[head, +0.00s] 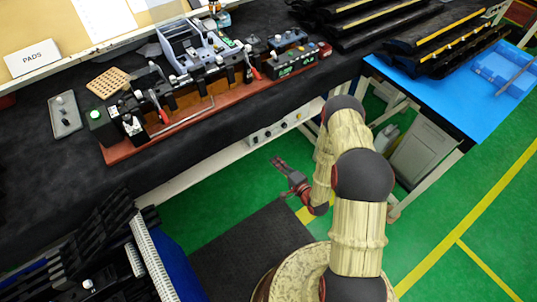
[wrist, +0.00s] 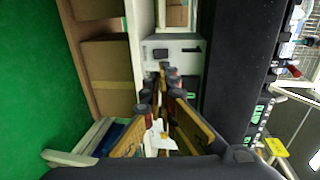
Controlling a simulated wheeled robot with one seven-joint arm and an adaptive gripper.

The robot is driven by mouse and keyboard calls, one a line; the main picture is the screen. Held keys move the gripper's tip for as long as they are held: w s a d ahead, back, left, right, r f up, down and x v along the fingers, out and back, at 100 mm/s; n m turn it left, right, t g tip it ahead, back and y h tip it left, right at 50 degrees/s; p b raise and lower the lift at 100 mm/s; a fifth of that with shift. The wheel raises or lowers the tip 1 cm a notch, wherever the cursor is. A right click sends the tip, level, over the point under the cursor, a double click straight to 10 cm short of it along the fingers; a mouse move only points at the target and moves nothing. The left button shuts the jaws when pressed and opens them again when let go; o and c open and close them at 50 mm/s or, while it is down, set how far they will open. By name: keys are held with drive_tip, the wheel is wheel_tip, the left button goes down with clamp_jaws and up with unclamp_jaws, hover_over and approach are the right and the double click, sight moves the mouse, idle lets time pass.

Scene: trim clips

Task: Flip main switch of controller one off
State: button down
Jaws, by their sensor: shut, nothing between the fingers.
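My gripper (head: 279,163) is shut and empty, out in front of the bench's front edge, low over the green floor. In the wrist view its fingertips (wrist: 165,72) point at a light grey panel (wrist: 185,43) under the bench. That panel has a dark rectangular switch-like part (wrist: 160,55) on it; its position and any label are too small to read. The fingertips appear just short of the panel; contact cannot be told. In the head view, a pale panel with several dark knobs (head: 275,129) runs under the bench edge. Which unit is controller one cannot be told.
The black bench top (head: 35,160) carries a red-brown fixture base (head: 125,151) with clamps. A blue-topped table (head: 425,95) stands at right. Cardboard boxes (wrist: 107,75) sit on shelving beside the panel in the wrist view. Dark racks (head: 90,235) stand at lower left. Green floor is open at right.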

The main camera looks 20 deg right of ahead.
sight(256, 142)
drive_tip(key=b+x, duration=0.3)
drive_tip(key=x, duration=1)
drive_tip(key=shift+f, duration=0.1)
drive_tip(key=shift+w+a+f+b, duration=0.2)
drive_tip(key=shift+w+b, duration=0.15)
drive_tip(key=shift+b, duration=0.2)
drive_tip(key=shift+s+d+f, duration=0.1)
drive_tip(key=shift+f, duration=0.05)
